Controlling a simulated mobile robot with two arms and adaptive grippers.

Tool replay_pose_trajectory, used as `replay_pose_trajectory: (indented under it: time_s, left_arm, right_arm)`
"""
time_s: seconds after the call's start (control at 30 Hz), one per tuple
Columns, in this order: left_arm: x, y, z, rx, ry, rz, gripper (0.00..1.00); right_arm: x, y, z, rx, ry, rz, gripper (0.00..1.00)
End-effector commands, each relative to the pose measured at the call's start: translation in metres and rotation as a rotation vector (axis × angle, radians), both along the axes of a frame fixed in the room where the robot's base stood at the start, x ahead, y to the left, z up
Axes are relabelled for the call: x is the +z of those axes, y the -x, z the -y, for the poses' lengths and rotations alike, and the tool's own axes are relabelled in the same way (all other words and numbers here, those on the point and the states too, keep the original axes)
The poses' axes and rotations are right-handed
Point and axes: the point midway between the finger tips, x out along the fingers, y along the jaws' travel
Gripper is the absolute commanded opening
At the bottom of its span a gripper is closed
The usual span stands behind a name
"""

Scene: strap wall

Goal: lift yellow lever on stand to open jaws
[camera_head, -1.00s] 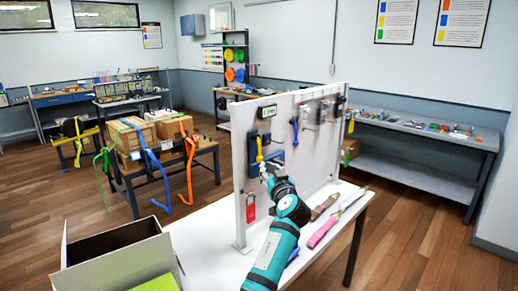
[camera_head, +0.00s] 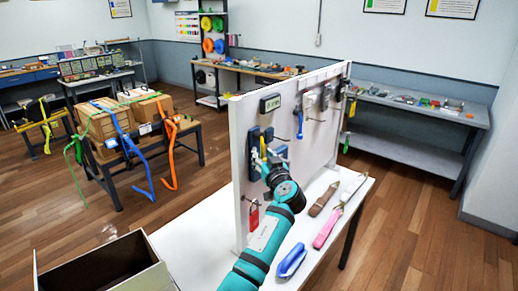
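The yellow lever (camera_head: 262,147) is a small upright yellow piece on the dark blue stand (camera_head: 254,139), mounted on the white upright board. The jaws cannot be made out. My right gripper is not in view.
The white board (camera_head: 241,190) stands on a white table (camera_head: 205,252). A red padlock (camera_head: 254,215) hangs below my gripper. A blue tool (camera_head: 291,260), a pink-handled tool (camera_head: 327,228) and a brown one (camera_head: 323,199) lie right of my arm. An open box (camera_head: 150,262) is at the lower left.

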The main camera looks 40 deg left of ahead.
Motion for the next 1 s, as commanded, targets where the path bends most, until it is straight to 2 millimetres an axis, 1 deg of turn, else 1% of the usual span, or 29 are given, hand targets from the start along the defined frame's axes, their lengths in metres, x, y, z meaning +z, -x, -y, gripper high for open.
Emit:
replay_pose_trajectory:
  time_s: [0.3, 0.5, 0.57, 1.0]
  left_arm:
    - [0.0000, 0.0001, 0.0002, 0.001, -0.001, 0.001, 0.32]
    - [0.0002, 0.0000, 0.0002, 0.000, -0.001, 0.001, 0.06]
    - [0.0002, -0.0001, 0.0003, 0.000, -0.001, 0.001, 0.00]
    - [0.0002, -0.0013, 0.0011, -0.002, 0.002, 0.002, 0.00]
  right_arm:
    - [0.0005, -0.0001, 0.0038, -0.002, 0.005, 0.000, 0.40]
    - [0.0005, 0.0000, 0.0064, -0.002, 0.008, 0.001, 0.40]
    - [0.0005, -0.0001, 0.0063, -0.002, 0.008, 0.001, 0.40]
    - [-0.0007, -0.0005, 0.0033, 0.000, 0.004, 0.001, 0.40]
